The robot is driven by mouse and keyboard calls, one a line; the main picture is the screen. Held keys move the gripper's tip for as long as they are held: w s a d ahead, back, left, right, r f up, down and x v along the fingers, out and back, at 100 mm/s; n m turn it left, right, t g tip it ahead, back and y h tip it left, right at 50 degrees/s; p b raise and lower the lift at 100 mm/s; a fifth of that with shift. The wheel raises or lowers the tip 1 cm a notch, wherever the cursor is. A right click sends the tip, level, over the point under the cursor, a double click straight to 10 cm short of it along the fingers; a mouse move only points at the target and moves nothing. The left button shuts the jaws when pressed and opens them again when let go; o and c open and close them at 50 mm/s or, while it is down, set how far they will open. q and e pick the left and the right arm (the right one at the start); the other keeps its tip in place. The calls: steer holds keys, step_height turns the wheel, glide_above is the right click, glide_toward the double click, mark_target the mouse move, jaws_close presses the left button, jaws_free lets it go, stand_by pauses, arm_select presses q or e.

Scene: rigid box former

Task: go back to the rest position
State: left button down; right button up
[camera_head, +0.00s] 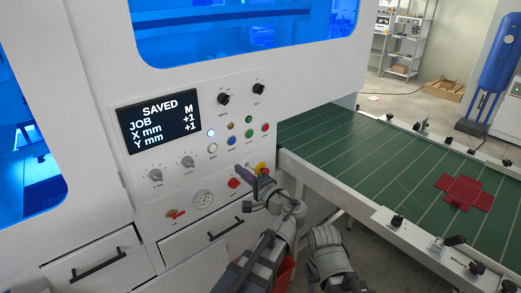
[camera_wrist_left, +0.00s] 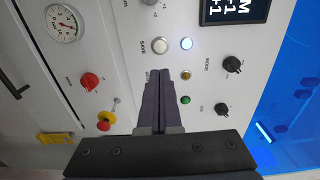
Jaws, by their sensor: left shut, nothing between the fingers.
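My left gripper (camera_head: 240,168) is in front of the machine's control panel (camera_head: 185,160), with its fingers shut and empty. In the left wrist view the closed fingers (camera_wrist_left: 158,76) point at the panel, just below the white SAVE button (camera_wrist_left: 160,46). I cannot tell whether the tips touch the panel. A lit indicator (camera_wrist_left: 186,43) glows beside that button. The display (camera_head: 159,122) reads SAVED, JOB M, X mm +1, Y mm +1. My right gripper cannot be made out in either view.
A green conveyor bed (camera_head: 375,160) with a red flat blank (camera_head: 465,191) extends at the right. Knobs, a gauge (camera_head: 203,198) and a red and yellow stop button (camera_head: 261,168) surround my left gripper. Drawers with handles (camera_head: 225,229) lie below the panel.

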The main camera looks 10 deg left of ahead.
arm_select(q)
steer(key=s+d+f+n+g+h+p, duration=0.1)
steer(key=s+d+f+n+g+h, duration=0.15)
steer(key=s+f, duration=0.35)
steer(key=s+d+f+n+g+h+p, duration=0.15)
steer(key=s+f+g+h, duration=0.25)
steer(key=f, duration=0.4)
steer(key=s+d+f+g+h, duration=0.4)
steer(key=s+d+h, duration=0.2)
steer(key=s+d, duration=0.4)
steer(key=shift+s+d+f+g+p, duration=0.2)
steer(key=shift+d+g+p, duration=0.2)
steer(key=shift+d, duration=0.4)
